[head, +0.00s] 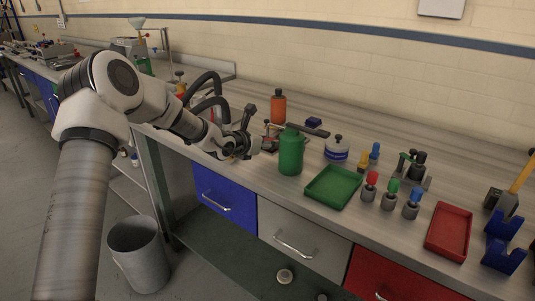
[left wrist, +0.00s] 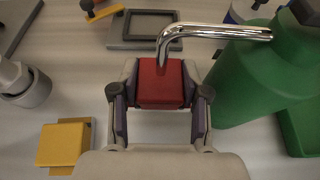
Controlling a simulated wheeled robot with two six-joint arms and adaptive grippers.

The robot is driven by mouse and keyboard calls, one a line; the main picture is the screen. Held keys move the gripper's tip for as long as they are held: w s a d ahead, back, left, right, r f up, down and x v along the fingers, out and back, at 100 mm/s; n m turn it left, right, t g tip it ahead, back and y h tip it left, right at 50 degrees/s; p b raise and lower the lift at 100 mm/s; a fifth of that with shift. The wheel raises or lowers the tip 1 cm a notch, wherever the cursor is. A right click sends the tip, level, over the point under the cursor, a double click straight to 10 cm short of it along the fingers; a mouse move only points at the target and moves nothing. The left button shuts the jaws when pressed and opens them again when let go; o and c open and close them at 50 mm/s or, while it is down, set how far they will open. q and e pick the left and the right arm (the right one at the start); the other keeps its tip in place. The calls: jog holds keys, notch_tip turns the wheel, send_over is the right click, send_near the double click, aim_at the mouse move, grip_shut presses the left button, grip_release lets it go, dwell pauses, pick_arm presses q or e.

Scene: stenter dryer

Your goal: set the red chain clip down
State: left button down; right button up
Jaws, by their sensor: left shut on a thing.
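The red chain clip (left wrist: 161,84) is a small red block between the two fingers of my left gripper (left wrist: 160,98) in the left wrist view. The gripper is shut on it, one finger on each side. In the head view my left gripper (head: 250,148) is over the bench, just left of the green bottle, and the clip is mostly hidden there. I cannot tell whether the clip touches the bench top. My right gripper is not in view.
A green bottle (left wrist: 262,70) stands close on the right, its chrome spout (left wrist: 215,32) reaching across near the clip. A grey frame (left wrist: 144,27) lies beyond, a yellow block (left wrist: 62,144) at lower left. A green tray (head: 333,187) and red tray (head: 449,232) lie farther right.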

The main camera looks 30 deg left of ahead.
aim_at(263, 152)
pick_arm(q)
notch_tip(263, 152, down, 3)
jog(key=shift+w+f, duration=0.1)
jog(key=shift+f, duration=0.3)
jog(key=c, duration=0.8)
grip_release()
jog(key=shift+c, duration=0.2)
